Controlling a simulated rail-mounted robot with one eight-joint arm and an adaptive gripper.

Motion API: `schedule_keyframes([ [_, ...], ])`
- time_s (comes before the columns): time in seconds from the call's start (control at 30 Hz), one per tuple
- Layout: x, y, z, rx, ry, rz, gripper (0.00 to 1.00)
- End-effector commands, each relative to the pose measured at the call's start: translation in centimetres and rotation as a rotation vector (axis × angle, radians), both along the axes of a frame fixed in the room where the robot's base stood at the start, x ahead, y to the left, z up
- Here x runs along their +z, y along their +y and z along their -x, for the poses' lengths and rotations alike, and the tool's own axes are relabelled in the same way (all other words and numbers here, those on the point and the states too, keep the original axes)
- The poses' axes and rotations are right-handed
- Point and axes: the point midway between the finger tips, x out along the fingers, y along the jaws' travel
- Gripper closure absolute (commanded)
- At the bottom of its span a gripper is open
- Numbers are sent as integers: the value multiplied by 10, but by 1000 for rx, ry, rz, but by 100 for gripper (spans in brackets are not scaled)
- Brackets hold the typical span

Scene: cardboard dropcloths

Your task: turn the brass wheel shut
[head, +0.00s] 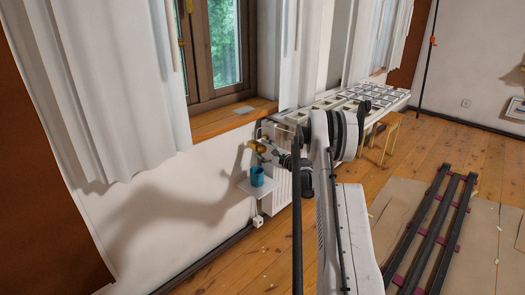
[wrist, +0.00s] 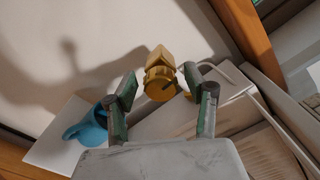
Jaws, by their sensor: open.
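The brass wheel (head: 257,146) sits on the wall side below the window sill, by the top of the radiator, in the head view. In the wrist view the brass piece (wrist: 160,78) is straight ahead, blocky at the top with a rounder lower part. My gripper (head: 274,156) is beside it in the head view. In the wrist view my gripper (wrist: 161,92) is open, one green-and-dark finger on each side of the wheel's lower part. I cannot tell whether a finger touches it. Nothing is held.
A blue cup (head: 257,176) stands on a small white shelf (head: 246,188) just below the wheel. The white radiator (head: 277,195) is close behind my gripper. A wooden window sill (head: 215,122) is above, with curtains nearby. Dark rails (head: 432,228) lie on cardboard at right.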

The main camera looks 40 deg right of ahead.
Motion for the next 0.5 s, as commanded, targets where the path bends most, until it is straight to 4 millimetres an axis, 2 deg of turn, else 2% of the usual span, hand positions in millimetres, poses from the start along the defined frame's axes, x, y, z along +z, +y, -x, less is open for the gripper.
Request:
schedule_keyframes([
  [0.17,0,-3,22,-4,0,0,51],
  [0.5,0,-10,88,-3,0,0,51],
])
